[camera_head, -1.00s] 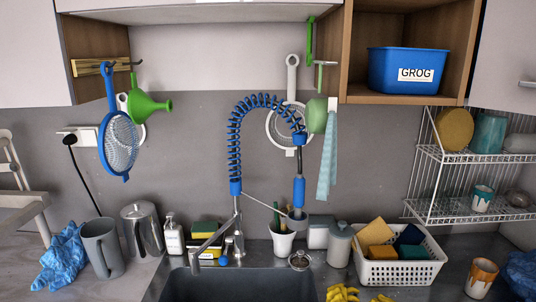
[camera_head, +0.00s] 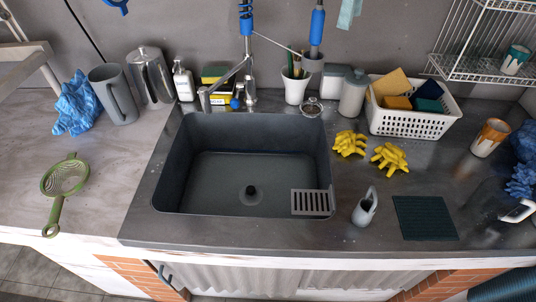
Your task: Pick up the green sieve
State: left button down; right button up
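The green sieve (camera_head: 66,179) lies on the pale wooden worktop (camera_head: 115,180) at the left, near its front edge. It has a round mesh bowl, a small lug at the far side and a handle pointing toward the front edge. Nothing covers it. Neither of my grippers can be made out in the head view.
A grey sink (camera_head: 250,170) lies right of the sieve. A blue cloth (camera_head: 75,104), a grey jug (camera_head: 112,94) and a metal pot (camera_head: 151,76) stand behind it. Yellow gloves (camera_head: 389,158) and a white basket (camera_head: 410,122) are farther right. The worktop around the sieve is clear.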

aim_at(51, 183)
jog(key=u, duration=0.4)
jog(key=k+j+u, duration=0.1)
jog(key=u, duration=0.25)
jog(key=j+u, duration=0.1)
jog(key=u, duration=0.3)
jog(key=j+u, duration=0.1)
jog(key=u, duration=0.25)
jog(key=k, duration=0.05)
